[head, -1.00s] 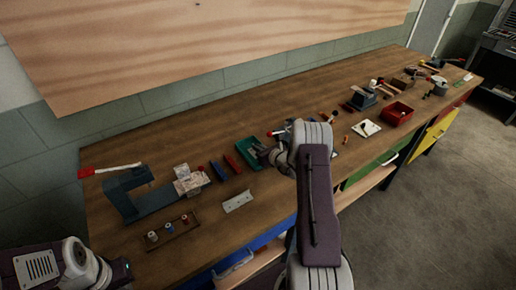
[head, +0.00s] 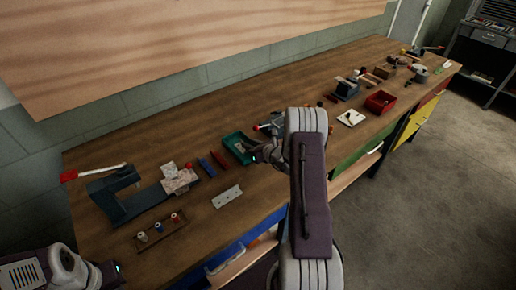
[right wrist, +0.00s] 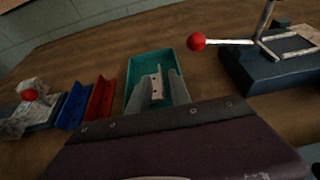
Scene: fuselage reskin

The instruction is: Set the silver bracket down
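A silver bracket (right wrist: 156,84) with small holes stands between the fingers of my right gripper (right wrist: 158,92) in the right wrist view. The fingers lie close against both sides of it, over the teal tray (right wrist: 131,74). In the head view, my right gripper (head: 256,153) is at the right side of the teal tray (head: 229,138), and its fingertips are small there. Another silver bracket (head: 228,196) lies flat on the workbench in front of the tray. My left gripper (head: 114,273) is at the lower left, and its fingers are not clear.
Red and blue brackets (right wrist: 101,98) lie left of the tray. A dark blue fixture (head: 115,194) and a spool rack (head: 161,231) are further left. A dark device with a red-knobbed lever (right wrist: 196,41) stands right of the tray. Bare wood (head: 200,220) surrounds the flat bracket.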

